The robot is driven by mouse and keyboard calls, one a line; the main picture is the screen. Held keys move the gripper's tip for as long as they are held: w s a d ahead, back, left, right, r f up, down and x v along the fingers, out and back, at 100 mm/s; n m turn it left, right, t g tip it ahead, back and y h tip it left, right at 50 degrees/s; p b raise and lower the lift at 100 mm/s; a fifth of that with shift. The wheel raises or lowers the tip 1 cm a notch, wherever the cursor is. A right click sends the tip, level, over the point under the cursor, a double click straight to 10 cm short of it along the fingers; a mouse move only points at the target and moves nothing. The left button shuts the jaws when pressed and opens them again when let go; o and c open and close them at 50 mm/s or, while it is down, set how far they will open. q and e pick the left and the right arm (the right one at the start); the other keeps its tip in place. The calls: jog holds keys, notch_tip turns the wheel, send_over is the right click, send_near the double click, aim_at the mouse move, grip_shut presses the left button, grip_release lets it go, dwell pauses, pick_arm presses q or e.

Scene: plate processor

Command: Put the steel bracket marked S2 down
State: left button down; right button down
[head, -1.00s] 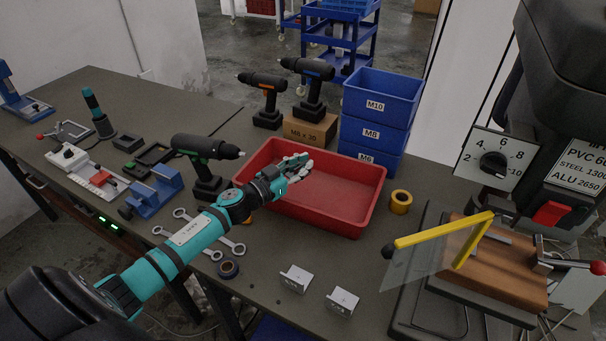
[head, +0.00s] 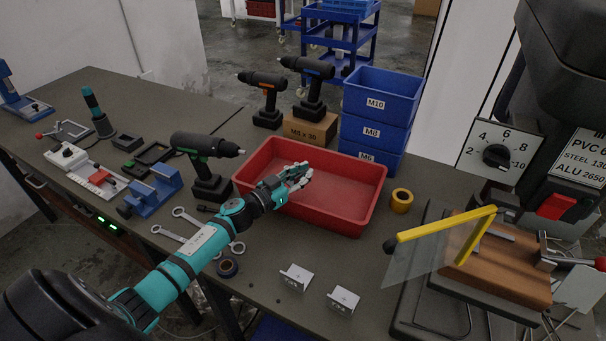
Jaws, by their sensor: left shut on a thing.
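My left gripper (head: 298,178) is over the red tray (head: 350,212), inside its outline near the left half. It is shut on a small grey metal piece that blends with the fingers, which I take to be the steel bracket. Its mark is not visible, and I cannot tell whether it touches the tray floor. Two more grey angle brackets, a left one (head: 296,278) and a right one (head: 343,299), stand on the bench in front of the tray. Their marks are too small to read. My right gripper is not in view.
Stacked blue bins (head: 381,105) stand behind the tray. A drill press with a wooden block (head: 500,262) stands far right. The tray's right half is empty.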

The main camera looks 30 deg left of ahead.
pick_arm(q)
jog(key=c, duration=1.5)
grip_release()
jog(key=shift+s+d+f, duration=0.2)
jog(key=shift+s+f, duration=0.05)
jog(key=shift+f, duration=0.5)
jog(key=shift+r, duration=0.4)
jog(key=shift+s+a+r+p, duration=0.1)
jog(key=shift+a+r+p, duration=0.05)
jog(key=shift+p, duration=0.2)
jog(key=v, duration=0.7)
jog(key=r+v, duration=0.1)
jog(key=v, duration=0.3)
jog(key=shift+s+a+b, duration=0.15)
jog(key=shift+a+b, duration=0.1)
jog(key=shift+b, duration=0.1)
jog(key=shift+f, duration=0.1)
